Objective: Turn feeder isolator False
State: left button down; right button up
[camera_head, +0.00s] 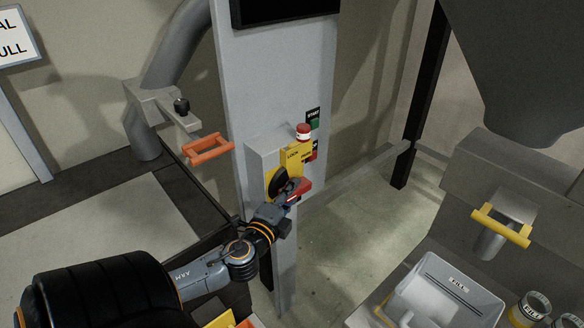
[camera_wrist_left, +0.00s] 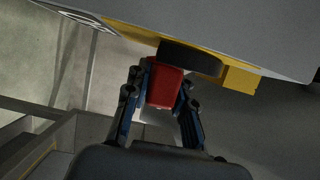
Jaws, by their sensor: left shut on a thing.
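The feeder isolator is a grey box (camera_head: 257,150) with a yellow plate (camera_head: 297,157) on the grey column. It has a black round knob base (camera_head: 276,184) and a red handle (camera_head: 303,188). My left gripper (camera_head: 292,190) is at the front of the isolator, its fingers partly covering the handle. In the left wrist view, the red handle (camera_wrist_left: 164,86) sits between the two fingers of the left gripper (camera_wrist_left: 163,92), which is shut on it. The black knob base (camera_wrist_left: 190,58) shows behind the handle. My right gripper is not in view.
A red button (camera_head: 303,131) and a green START button (camera_head: 313,123) sit beside the isolator on the column. An orange handle (camera_head: 208,149) sticks out at left. A yellow handle (camera_head: 501,227), a white bin (camera_head: 445,292) and a large grey hopper (camera_head: 520,70) are at right.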

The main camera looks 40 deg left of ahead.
pick_arm(q)
jog(key=c, duration=1.1)
grip_release()
jog(key=shift+s, duration=0.1)
jog(key=v, duration=1.2)
jog(key=shift+r, duration=0.1)
